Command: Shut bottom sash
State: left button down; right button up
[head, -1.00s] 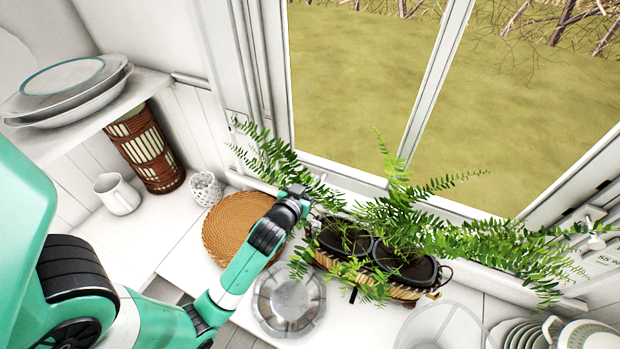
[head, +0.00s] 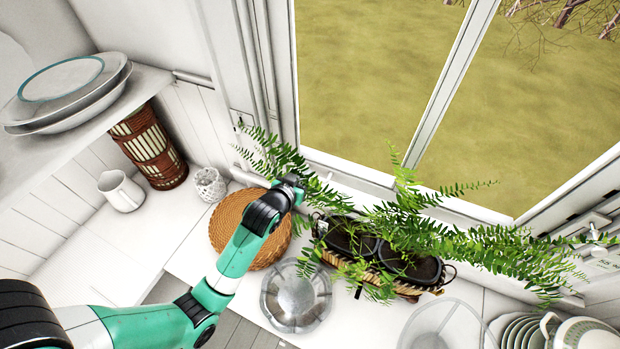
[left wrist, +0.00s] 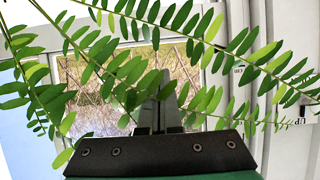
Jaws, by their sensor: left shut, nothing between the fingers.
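The window sash (head: 449,85) is white-framed, with an upright bar between panes, and stands behind the plants in the head view. Grass shows through its panes. Its lower rail is partly hidden by fern leaves, and I cannot tell how far it is open. My left gripper (head: 297,184) is at the left end of the ferns, near the sill. In the left wrist view the left gripper's fingers (left wrist: 160,115) are together with nothing between them. Fern fronds cross in front of them, with a window pane (left wrist: 115,88) beyond. My right gripper is not in view.
A basket planter (head: 385,262) with ferns (head: 480,245) fills the sill front. A round woven mat (head: 262,252), a glass bowl (head: 296,296) and a white pitcher (head: 121,191) stand on the counter. Plates (head: 70,90) sit on the left shelf.

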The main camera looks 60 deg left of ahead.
pick_arm(q)
jog(key=w+a+f+b, duration=0.1)
jog(key=w+a+f, duration=0.1)
jog(key=f, duration=0.4)
jog(key=shift+w+a+f, duration=0.15)
jog(key=shift+w+a, duration=0.05)
jog(key=shift+w, duration=0.7)
notch_tip(320, 180, down, 8)
jog(key=b, duration=0.6)
jog(key=shift+a+b, duration=0.1)
jog(key=shift+b, duration=0.2)
jog(key=shift+r, duration=0.25)
